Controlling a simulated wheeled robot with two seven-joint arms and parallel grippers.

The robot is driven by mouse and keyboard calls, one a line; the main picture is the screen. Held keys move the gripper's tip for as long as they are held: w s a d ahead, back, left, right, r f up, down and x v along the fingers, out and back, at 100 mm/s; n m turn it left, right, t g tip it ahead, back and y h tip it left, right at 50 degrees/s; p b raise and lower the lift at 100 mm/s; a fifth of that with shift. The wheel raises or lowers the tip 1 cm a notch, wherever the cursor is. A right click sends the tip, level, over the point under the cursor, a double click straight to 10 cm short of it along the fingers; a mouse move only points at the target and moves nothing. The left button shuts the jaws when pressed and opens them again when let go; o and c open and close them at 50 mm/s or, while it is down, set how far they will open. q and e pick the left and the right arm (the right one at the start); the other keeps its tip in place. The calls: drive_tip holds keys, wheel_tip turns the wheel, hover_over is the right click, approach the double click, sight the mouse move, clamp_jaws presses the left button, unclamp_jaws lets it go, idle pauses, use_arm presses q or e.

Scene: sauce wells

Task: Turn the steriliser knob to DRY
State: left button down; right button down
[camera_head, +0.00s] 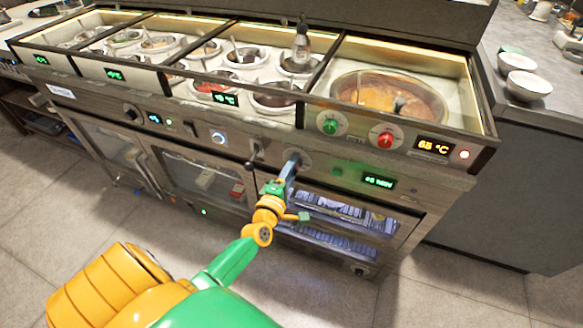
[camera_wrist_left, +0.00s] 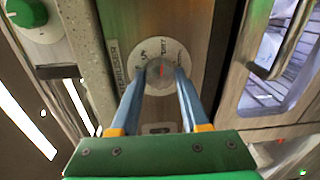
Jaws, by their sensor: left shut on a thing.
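The steriliser knob (camera_wrist_left: 160,75) is a round grey knob with a small red mark, on a pale round dial plate. The word STERILISER runs up the panel beside it, and small lettering that I cannot read surely sits around the dial. My left gripper (camera_wrist_left: 160,80) has its two blue fingers on either side of the knob, shut on it. In the head view my left gripper (camera_head: 293,163) reaches the counter's front panel and hides most of the knob. My right gripper is in neither view.
A green knob (camera_head: 331,123) and a red knob (camera_head: 386,138) sit on the panel above right. A lit glass-fronted cabinet (camera_head: 340,222) lies below. Sauce wells and a large orange pot (camera_head: 390,97) fill the countertop. The tiled floor in front is clear.

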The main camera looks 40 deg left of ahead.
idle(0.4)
use_arm(q)
drive_tip(key=shift+c, duration=1.9)
unclamp_jaws()
drive_tip(key=p+v, duration=0.1)
drive_tip(key=v, duration=0.6)
